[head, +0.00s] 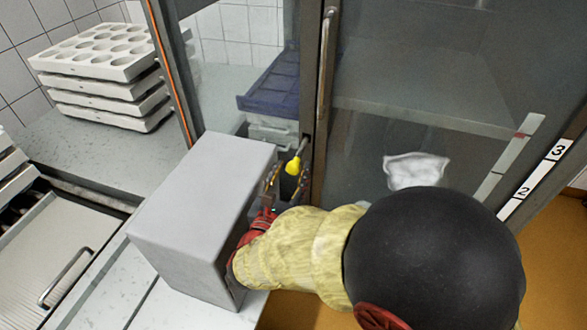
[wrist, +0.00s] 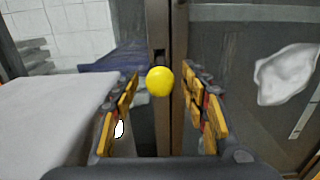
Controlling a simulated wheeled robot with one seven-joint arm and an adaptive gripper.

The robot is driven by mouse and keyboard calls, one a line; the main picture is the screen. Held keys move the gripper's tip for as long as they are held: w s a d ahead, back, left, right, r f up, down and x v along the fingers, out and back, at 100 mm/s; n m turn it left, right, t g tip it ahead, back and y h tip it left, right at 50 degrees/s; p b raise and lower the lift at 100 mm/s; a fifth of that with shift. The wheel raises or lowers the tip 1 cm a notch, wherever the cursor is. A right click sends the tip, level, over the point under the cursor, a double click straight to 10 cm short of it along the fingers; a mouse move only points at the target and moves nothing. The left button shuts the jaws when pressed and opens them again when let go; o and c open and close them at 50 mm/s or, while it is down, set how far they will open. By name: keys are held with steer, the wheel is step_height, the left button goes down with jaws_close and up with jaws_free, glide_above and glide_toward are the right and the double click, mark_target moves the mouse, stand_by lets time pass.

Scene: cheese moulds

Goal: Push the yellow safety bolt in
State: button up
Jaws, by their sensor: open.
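The yellow safety bolt (head: 293,166) has a round yellow knob and sits on the dark door frame, below the long vertical handle. In the wrist view its knob (wrist: 160,81) shows near the middle, between and beyond my fingers. My gripper (head: 284,181) is open, with its fingers on either side of the knob in the picture. The wrist view shows the open fingers (wrist: 160,105) with nothing held between them. I cannot tell whether a finger touches the knob.
A grey box (head: 205,215) stands close to the left of my gripper. The glass door (head: 430,80) with its vertical handle (head: 325,75) is to the right.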

steer(key=shift+x, duration=1)
steer(key=shift+c, duration=1.1)
jaws_close()
